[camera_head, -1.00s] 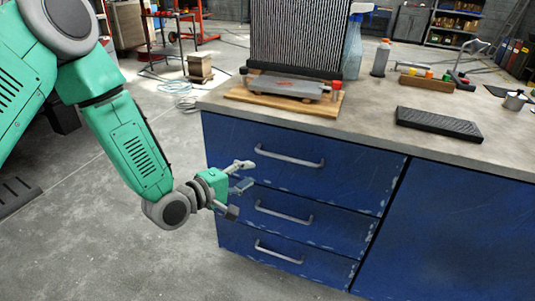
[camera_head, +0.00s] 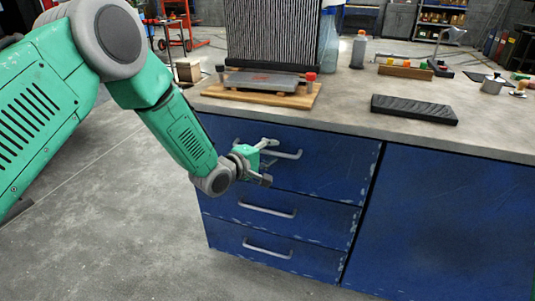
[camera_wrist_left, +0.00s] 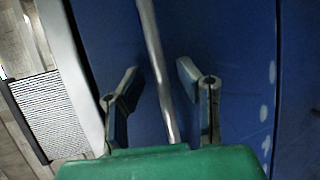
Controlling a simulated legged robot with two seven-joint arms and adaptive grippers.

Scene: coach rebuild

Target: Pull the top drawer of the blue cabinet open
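The blue cabinet (camera_head: 440,215) has a column of drawers on its left side. The top drawer (camera_head: 335,165) is flush with the front, and its metal bar handle (camera_head: 289,155) runs across it. My left gripper (camera_head: 269,161) is in front of the left part of that handle and partly hides it. In the left wrist view the handle (camera_wrist_left: 155,60) passes between the two spread fingers of the gripper (camera_wrist_left: 160,100), with gaps on both sides. My right gripper is not in view.
The lower drawers have handles, the middle one (camera_head: 267,209) and the bottom one (camera_head: 267,249). The countertop (camera_head: 350,110) overhangs the drawers and carries a wooden board (camera_head: 290,99) and a black block (camera_head: 413,109). The floor (camera_head: 130,240) before the cabinet is clear.

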